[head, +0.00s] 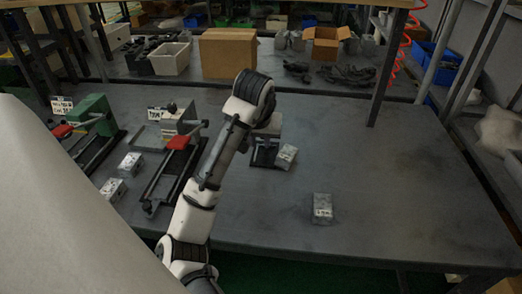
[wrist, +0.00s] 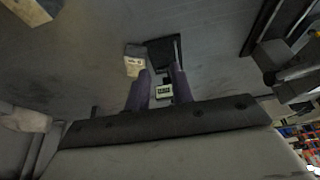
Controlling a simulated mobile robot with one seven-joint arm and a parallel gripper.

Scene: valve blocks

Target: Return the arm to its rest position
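My arm reaches up from the bottom of the head view, and its end bends down over the workbench (head: 380,200). In the wrist view my gripper (wrist: 160,74) has its two dark fingers spread apart, with no object clamped between them. A small labelled plate (wrist: 164,91) shows in the gap. A black stand (head: 263,155) is just below the hand in the head view; its dark plate also shows beyond the fingertips in the wrist view (wrist: 165,52). A grey metal block (head: 287,157) leans or sits beside it, also in the wrist view (wrist: 134,62). The fingertips are hard to see in the head view.
Another block (head: 323,207) lies alone on the right, and two blocks (head: 131,162) (head: 113,189) are on the left. A red-handled vise (head: 176,145) and a green one (head: 95,115) stand left of the arm. The bench's right side is mostly clear. Cardboard boxes (head: 228,55) stand behind.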

